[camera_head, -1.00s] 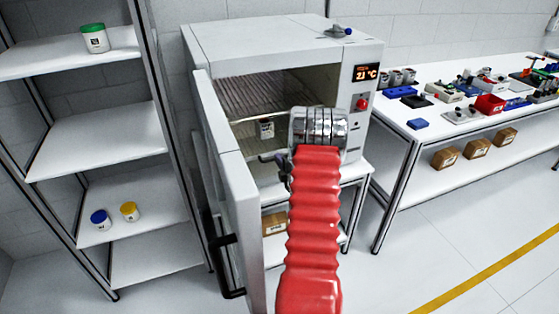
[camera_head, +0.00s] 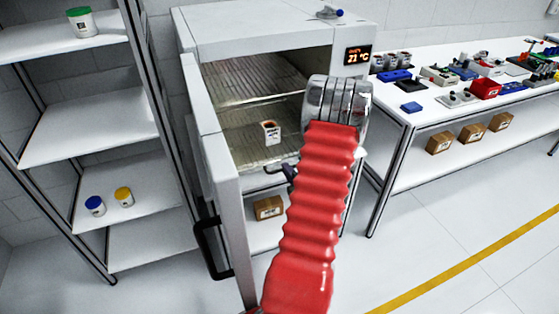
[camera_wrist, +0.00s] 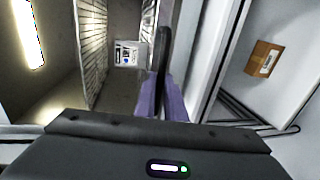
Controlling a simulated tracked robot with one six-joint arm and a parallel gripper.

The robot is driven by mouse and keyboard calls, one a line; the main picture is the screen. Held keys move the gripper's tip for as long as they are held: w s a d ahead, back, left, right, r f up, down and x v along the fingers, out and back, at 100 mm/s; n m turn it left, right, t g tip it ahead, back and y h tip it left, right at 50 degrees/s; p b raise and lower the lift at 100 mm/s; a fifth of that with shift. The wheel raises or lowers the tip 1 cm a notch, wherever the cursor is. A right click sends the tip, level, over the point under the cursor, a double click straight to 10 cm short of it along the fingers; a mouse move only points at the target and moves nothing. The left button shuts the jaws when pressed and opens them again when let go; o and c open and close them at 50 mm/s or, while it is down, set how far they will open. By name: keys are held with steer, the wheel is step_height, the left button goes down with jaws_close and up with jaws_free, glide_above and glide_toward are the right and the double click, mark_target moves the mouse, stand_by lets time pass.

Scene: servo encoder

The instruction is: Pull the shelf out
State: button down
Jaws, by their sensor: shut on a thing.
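The oven (camera_head: 265,35) stands with its door (camera_head: 215,150) open to the left. Inside are an upper wire shelf (camera_head: 250,80) and a lower wire shelf (camera_head: 243,143). The lower shelf carries a small white container (camera_head: 270,132) with brown contents; it also shows in the wrist view (camera_wrist: 127,53). My gripper (camera_head: 289,171) is at the front edge of the lower shelf. In the wrist view its purple fingers (camera_wrist: 163,100) are shut around a dark handle (camera_wrist: 164,50) on the shelf's front. My red arm and chrome wrist hide the oven's right front.
A cardboard box (camera_head: 268,208) sits on the stand under the oven. A rack (camera_head: 95,135) with jars is at left. A table (camera_head: 400,118) crowded with parts is at right. The door's black handle (camera_head: 208,240) projects near my arm. Floor at lower right is clear.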

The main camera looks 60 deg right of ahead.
steer(key=f+v, duration=0.1)
steer(key=v, duration=0.6)
steer(key=shift+a+f, duration=0.4)
steer(key=shift+f, duration=0.05)
steer(key=c, duration=1.9)
jaws_free()
steer(key=shift+d+r, duration=0.1)
steer(key=shift+o, duration=0.3)
steer(key=shift+s+r, duration=0.1)
steer(key=v, duration=0.7)
steer(key=shift+s, duration=0.2)
